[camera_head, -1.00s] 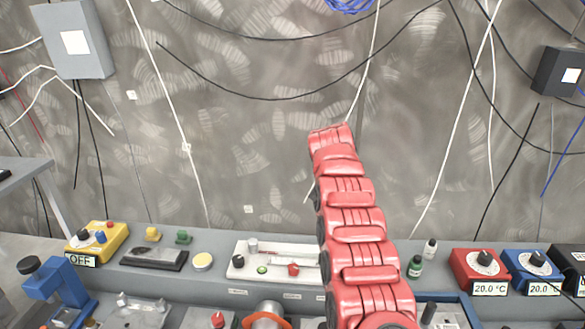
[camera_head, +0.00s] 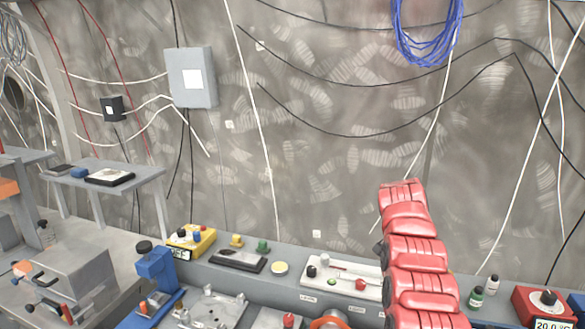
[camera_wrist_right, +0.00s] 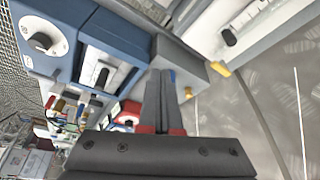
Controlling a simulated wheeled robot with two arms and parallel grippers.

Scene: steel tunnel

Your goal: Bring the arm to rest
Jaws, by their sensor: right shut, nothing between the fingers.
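My right gripper (camera_wrist_right: 164,75) shows in the right wrist view. Its two dark fingers lie together, shut and empty, with red parts near their base. A blue box with a white dial (camera_wrist_right: 40,42) is at the upper left of that view, and a grey box (camera_wrist_right: 186,73) appears close beyond the fingertips. I cannot tell whether they touch. The head view shows neither gripper. A red segmented arm-like column (camera_head: 417,255) rises there from the lower edge, in front of the bench; I cannot tell if it is mine.
In the head view, the bench holds a yellow switch box (camera_head: 190,241), a white panel (camera_head: 340,277), a blue fixture (camera_head: 156,275) and a red dial box (camera_head: 545,308). A grey side table (camera_head: 140,177) stands left. Cables and a grey box (camera_head: 191,78) hang on the wall.

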